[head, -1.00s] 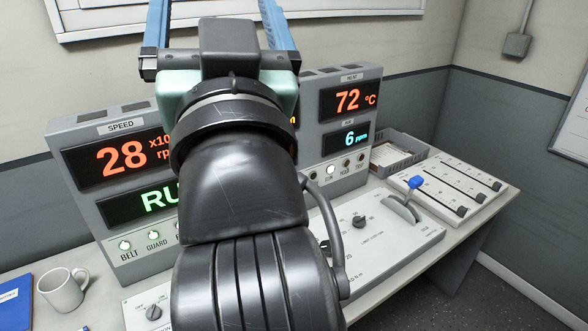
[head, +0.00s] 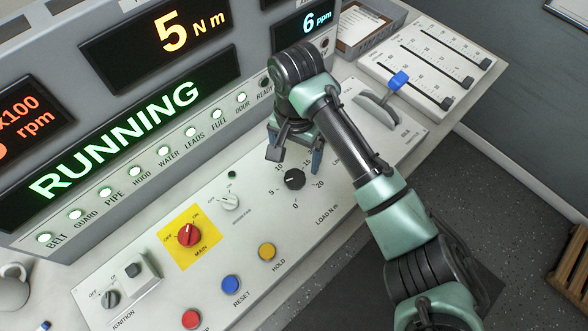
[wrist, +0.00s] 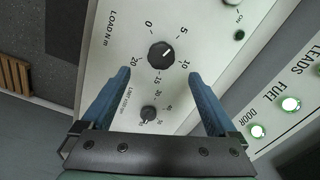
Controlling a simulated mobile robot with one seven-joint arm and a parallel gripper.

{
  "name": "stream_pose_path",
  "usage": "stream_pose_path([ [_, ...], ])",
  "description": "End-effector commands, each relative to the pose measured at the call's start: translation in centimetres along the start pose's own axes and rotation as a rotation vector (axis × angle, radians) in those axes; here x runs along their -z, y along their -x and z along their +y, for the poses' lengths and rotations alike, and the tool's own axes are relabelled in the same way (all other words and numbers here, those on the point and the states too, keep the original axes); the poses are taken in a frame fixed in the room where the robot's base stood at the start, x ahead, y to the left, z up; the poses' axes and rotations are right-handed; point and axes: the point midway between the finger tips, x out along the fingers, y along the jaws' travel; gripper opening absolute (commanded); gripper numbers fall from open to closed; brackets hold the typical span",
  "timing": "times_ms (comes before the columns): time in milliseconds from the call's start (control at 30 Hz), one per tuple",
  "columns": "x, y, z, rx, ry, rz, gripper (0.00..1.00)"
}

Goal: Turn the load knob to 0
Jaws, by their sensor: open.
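The load knob (head: 294,180) is a round black knob on the light control panel, with a scale of 0, 5, 10, 15 and 20 around it. In the wrist view the load knob (wrist: 161,55) has a white mark pointing close to 5. The torque display (head: 176,31) reads 5 Nm. My gripper (head: 297,160) is open just above the knob, with its blue fingers apart. In the wrist view the fingertips (wrist: 159,76) stand on either side of the knob's lower side, apart from it.
The red main switch (head: 187,235) on its yellow plate, the hold button (head: 267,251) and a small selector (head: 230,202) lie left of the knob. A blue-tipped lever (head: 399,81) stands to the right. The display console (head: 250,60) rises behind.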

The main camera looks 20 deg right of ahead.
Motion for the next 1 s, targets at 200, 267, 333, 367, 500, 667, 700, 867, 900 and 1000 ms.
stream_pose_path([
  [200,0.0,-4.6,0.0,-0.001,0.0,0.0,0.94],
  [267,0.0,-5.7,0.0,-0.001,0.0,0.0,0.94],
  [333,0.0,-6.8,0.0,0.0,0.001,0.001,0.94],
  [367,0.0,-7.1,0.0,0.0,0.001,0.001,0.94],
  [500,0.1,-8.3,-0.1,0.002,0.003,0.003,0.94],
  [667,0.1,-8.7,-0.1,0.002,0.003,0.003,0.94],
  [700,0.1,-8.7,-0.1,0.002,0.003,0.003,0.94],
  [867,0.1,-8.7,-0.1,0.003,0.003,0.003,0.92],
  [900,0.1,-8.7,-0.1,0.003,0.003,0.003,0.85],
  [1000,0.1,-8.7,-0.1,0.003,0.003,0.003,0.67],
])
